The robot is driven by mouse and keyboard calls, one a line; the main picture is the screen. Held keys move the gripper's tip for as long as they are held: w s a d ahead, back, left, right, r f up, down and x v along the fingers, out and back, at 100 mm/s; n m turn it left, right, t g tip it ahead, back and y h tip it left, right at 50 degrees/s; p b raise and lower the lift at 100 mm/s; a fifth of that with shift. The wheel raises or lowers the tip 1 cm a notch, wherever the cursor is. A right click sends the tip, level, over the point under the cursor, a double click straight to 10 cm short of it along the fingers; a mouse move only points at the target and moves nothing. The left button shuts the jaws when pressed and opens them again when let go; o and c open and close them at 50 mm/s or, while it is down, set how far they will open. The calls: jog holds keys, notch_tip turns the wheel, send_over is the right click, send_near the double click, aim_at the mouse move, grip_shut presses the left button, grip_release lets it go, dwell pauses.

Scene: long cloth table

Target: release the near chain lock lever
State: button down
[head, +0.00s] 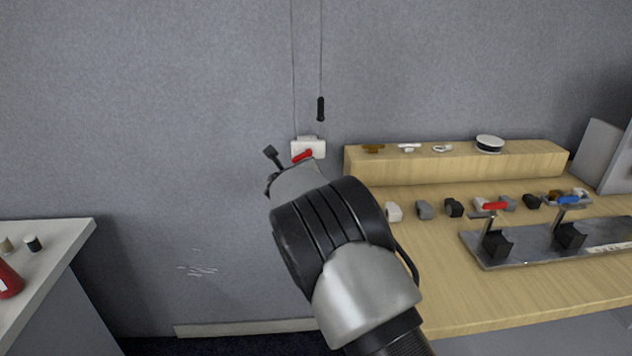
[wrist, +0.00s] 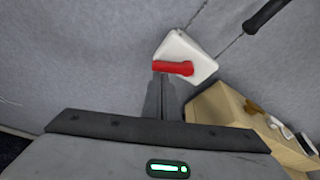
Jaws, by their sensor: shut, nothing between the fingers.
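A red lever (head: 302,155) sits on a white box (head: 318,148) fixed to the grey wall, where thin chains or cords come down. In the wrist view the red lever (wrist: 173,68) lies roughly level across the white box (wrist: 190,50), its free end to the left. My gripper (wrist: 160,78) is shut and empty, its fingertips just below the lever's free end. I cannot tell whether they touch it. In the head view my arm hides most of the gripper.
A black handle (head: 320,108) hangs on a cord above the box. To the right, a wooden table (head: 450,300) holds a raised shelf (head: 460,163), several small blocks and a metal plate (head: 520,255) with red and blue levers. A white table (head: 60,240) stands left.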

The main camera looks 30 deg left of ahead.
jog(key=shift+a+r, duration=0.1)
dwell(0.3)
jog(key=shift+w+d+r+b, duration=0.2)
jog(key=shift+w+d+b, duration=0.2)
jog(key=shift+d+b, duration=0.25)
